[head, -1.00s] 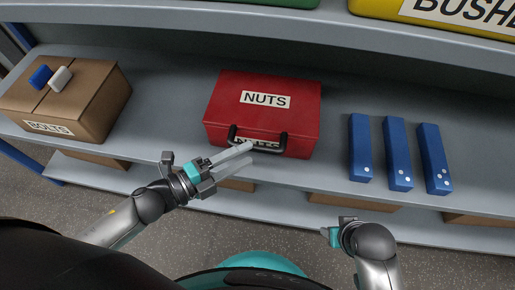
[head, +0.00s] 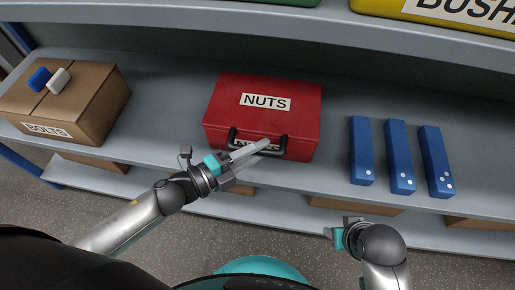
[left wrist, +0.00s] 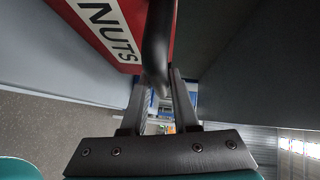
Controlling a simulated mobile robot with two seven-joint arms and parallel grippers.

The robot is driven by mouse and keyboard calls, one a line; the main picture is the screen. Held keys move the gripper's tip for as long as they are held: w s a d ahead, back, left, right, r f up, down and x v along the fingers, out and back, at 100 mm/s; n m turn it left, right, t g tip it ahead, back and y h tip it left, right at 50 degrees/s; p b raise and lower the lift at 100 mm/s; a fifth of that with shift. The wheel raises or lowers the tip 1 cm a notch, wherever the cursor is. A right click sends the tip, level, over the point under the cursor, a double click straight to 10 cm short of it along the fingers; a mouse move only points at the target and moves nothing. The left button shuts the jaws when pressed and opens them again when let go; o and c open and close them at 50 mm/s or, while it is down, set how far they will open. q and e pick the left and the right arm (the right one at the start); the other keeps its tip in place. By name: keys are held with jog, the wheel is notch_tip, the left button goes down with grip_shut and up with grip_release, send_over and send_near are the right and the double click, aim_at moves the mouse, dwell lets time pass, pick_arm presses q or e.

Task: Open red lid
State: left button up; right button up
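A red case (head: 263,112) labelled NUTS stands on the shelf, its lid shut. It has a black handle (head: 285,147) on its front; a second label behind the handle is partly covered. My left gripper (head: 266,146) is at the handle, fingers apart. In the left wrist view the handle (left wrist: 157,45) reaches between the fingertips (left wrist: 160,85) of the left gripper, with the red case (left wrist: 100,30) at upper left. I cannot tell whether the fingers touch the handle. My right gripper (head: 338,230) is low, apart from the case; its fingers do not show clearly.
A cardboard box (head: 75,105) labelled BOLTS stands left on the shelf (head: 170,115), with a blue and a white piece on top. An upper shelf (head: 230,20) overhangs, holding a yellow container (head: 375,7).

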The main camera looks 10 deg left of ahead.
pick_arm(q)
grip_shut()
dwell(1.0)
